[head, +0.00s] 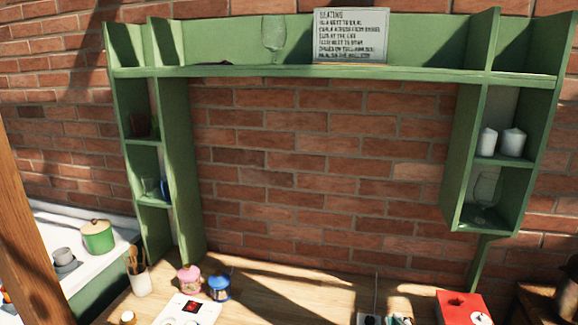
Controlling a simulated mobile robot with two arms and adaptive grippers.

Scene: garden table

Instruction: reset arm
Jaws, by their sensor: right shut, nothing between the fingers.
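My left gripper is not in view.
A green shelf unit (330,76) stands against the brick wall, with a sign (350,36), glasses and white candles (513,142). Pink (189,279) and blue (219,288) lanterns, a utensil cup (140,283) and a red box (463,308) stand on the table. The table's middle is clear.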

